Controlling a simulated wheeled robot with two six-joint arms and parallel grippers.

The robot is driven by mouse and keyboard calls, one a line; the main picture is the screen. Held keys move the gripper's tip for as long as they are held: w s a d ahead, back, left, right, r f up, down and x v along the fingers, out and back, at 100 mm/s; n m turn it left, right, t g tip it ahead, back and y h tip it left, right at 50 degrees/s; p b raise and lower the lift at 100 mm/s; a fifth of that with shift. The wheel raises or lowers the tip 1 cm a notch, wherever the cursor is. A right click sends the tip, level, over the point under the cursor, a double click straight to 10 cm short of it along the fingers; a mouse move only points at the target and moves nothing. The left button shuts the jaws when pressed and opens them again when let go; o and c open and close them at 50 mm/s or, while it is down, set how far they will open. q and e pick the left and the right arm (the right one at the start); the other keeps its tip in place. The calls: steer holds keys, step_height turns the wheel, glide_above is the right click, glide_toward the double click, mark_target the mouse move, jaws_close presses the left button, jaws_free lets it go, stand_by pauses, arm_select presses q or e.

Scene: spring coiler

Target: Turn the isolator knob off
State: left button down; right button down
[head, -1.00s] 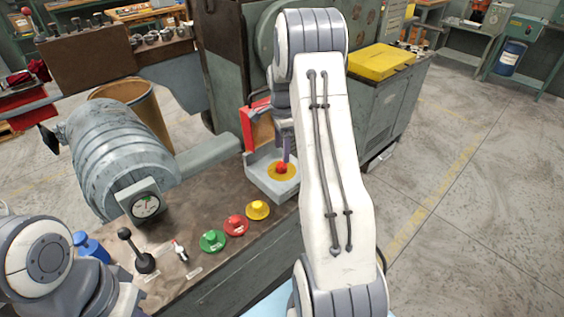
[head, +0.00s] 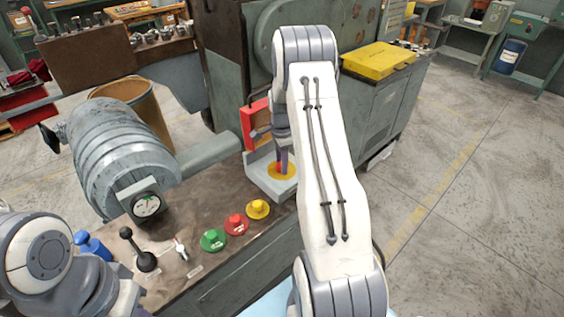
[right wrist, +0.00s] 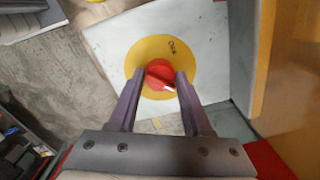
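The isolator knob (right wrist: 159,74) is red with a white pointer mark, set on a round yellow plate (right wrist: 187,60) on a grey box. In the head view the yellow plate (head: 288,172) shows inside the box (head: 268,187), whose red cover stands open; the knob is largely hidden behind my right gripper (head: 282,166). In the right wrist view my right gripper (right wrist: 160,76) is open, one fingertip on each side of the knob. I cannot tell whether the fingers touch it. My left arm is at lower left, its gripper out of view.
The red cover (head: 254,124) stands close left of my right gripper. A grey machine cabinet (head: 232,70) rises behind.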

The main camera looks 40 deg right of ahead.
steer(key=shift+n, duration=0.3)
steer(key=n, duration=0.3)
steer(key=shift+n+p, duration=0.3)
steer(key=shift+n, duration=0.1)
steer(key=n, duration=0.9)
steer(key=shift+p, duration=0.3)
steer(key=shift+w+r+n, duration=0.1)
steer(key=shift+n, duration=2.2)
steer(key=shift+c, duration=1.7)
jaws_free()
